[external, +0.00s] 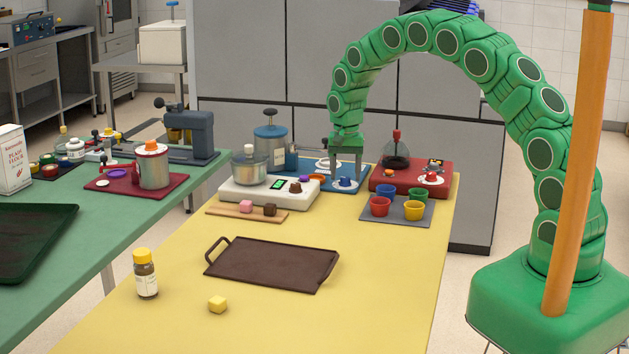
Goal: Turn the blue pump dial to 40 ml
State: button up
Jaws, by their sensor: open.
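The blue pump dial (345,183) is a small blue knob on a pale round plate, on a blue base (361,173) at the far side of the yellow table. The base also carries a clear canister with a blue lid (270,134). My gripper (347,178) points down with its fingers apart, one on either side of the dial from this angle. I cannot tell whether the fingers touch the knob. The dial's markings and pointer are too small to read.
A white appliance with a display (262,190) stands just left, and a red base with a glass dome (412,189) just right. A grey mat (398,217) with several coloured cups lies in front right. A brown tray (271,263) lies nearer; the table's front right is clear.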

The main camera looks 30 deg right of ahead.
aim_at(348, 178)
notch_tip(348, 178, up, 7)
jog(key=shift+w+f, duration=0.1)
jog(key=shift+f, duration=0.1)
jog(key=shift+r, duration=0.15)
dwell(0.3)
jog(key=shift+s+d+r, duration=0.25)
jog(key=s+d+r+n, duration=0.1)
jog(key=s+d+r, duration=0.5)
jog(key=s+r, duration=0.4)
jog(key=s+d+r+n, duration=0.1)
jog(key=s+d+r, duration=0.5)
jog(key=s, duration=0.7)
jog(key=s+f+n+g, duration=0.1)
jog(key=s+n, duration=0.4)
jog(key=s, duration=2.3)
jog(key=shift+s+d+f+g, duration=0.15)
jog(key=shift+s+f+g, duration=0.1)
jog(key=shift+g, duration=0.15)
